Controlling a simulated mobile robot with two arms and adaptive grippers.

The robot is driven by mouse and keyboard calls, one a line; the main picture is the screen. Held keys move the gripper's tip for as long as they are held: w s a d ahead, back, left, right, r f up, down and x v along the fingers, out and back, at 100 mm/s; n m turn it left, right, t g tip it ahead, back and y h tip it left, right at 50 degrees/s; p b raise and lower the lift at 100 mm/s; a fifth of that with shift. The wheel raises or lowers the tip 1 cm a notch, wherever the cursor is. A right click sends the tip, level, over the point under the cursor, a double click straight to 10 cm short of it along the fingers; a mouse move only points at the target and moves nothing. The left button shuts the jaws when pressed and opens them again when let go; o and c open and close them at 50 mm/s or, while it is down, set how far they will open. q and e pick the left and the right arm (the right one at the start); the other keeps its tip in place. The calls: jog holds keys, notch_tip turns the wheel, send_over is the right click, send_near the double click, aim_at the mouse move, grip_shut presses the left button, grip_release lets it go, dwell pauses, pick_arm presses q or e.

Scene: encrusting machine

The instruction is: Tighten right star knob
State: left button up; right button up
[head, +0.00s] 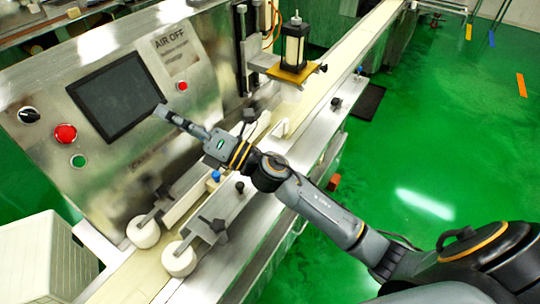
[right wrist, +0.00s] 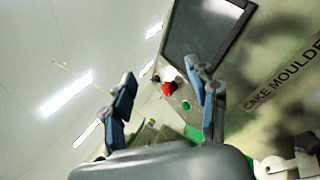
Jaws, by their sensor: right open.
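A dark star knob (head: 213,228) stands on the front rail of the conveyor, near the two white rollers. A similar dark knob (head: 164,192) sits farther left, by the other roller arm. Which one counts as the right star knob is not certain. My right gripper (head: 164,111) is raised in front of the machine's panel, beside the dark screen (head: 115,95), up and away from both knobs. In the right wrist view its two fingers (right wrist: 166,85) are spread with nothing between them. My left gripper is not in view.
White rollers (head: 143,231) stand at the conveyor's near end. A red button (head: 65,134) and a green button (head: 78,160) are on the panel. A small black knob (head: 240,187) and a blue knob (head: 215,175) lie under my right arm. Green floor (head: 440,130) is open at right.

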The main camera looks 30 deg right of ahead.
jog(key=s+a+f+n+g+y, duration=0.1)
jog(key=s+a+n+g+y, duration=0.3)
jog(key=n+g, duration=0.75)
jog(key=w+d+f+n+g+h, duration=0.3)
jog(key=d+f+n+h, duration=0.1)
jog(key=f+n+h, duration=0.6)
jog(key=w+d+r+n+g+h, duration=0.15)
jog(key=d+h, duration=0.35)
jog(key=d, duration=0.6)
jog(key=d+n+h, duration=0.2)
jog(key=d+h, duration=0.2)
jog(key=d, duration=0.7)
notch_tip(320, 180, down, 13)
jog(key=shift+w+p, duration=0.1)
jog(key=shift+p, duration=1.1)
jog(key=c, duration=1.1)
